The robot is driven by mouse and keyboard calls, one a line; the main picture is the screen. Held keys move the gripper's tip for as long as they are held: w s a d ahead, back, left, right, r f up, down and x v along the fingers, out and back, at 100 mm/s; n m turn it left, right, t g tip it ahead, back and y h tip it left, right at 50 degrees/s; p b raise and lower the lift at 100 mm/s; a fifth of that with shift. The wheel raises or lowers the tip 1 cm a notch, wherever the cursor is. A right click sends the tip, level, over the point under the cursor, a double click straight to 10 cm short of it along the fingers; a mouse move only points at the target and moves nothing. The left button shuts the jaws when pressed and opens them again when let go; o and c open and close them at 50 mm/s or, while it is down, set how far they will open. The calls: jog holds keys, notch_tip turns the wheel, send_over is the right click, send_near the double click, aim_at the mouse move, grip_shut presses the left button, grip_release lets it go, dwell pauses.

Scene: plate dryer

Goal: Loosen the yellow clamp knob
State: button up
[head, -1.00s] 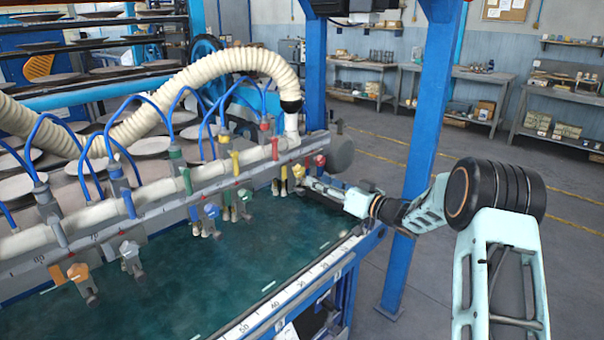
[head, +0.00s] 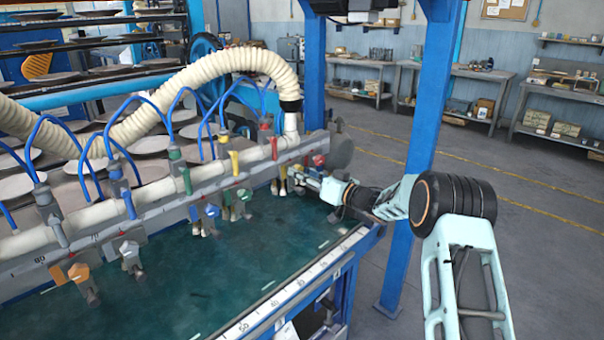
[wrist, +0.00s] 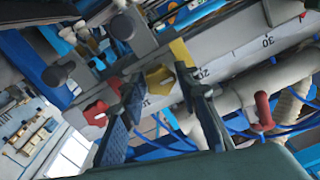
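The yellow clamp knob (wrist: 158,80) shows in the wrist view between my two fingertips, in front of the grey numbered rail (wrist: 225,60). My gripper (wrist: 160,90) is open, one finger on either side of the knob. I see no clear grip on it, and whether a finger touches it I cannot tell. In the head view my gripper (head: 297,176) is at the right end of the clamp row, and the knob is hard to make out there. A second yellow part (wrist: 182,52) stands just beyond the right fingertip.
A red knob (wrist: 95,113) sits close outside the left finger. A red handle (wrist: 263,110) and a pale hose lie right of the right finger. Blue, green and orange clamps (head: 78,273) line the rail. The green bed (head: 200,290) below is clear. A blue post (head: 420,150) stands behind my arm.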

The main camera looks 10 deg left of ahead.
jog(key=c, duration=0.7)
jog(key=shift+o, duration=0.2)
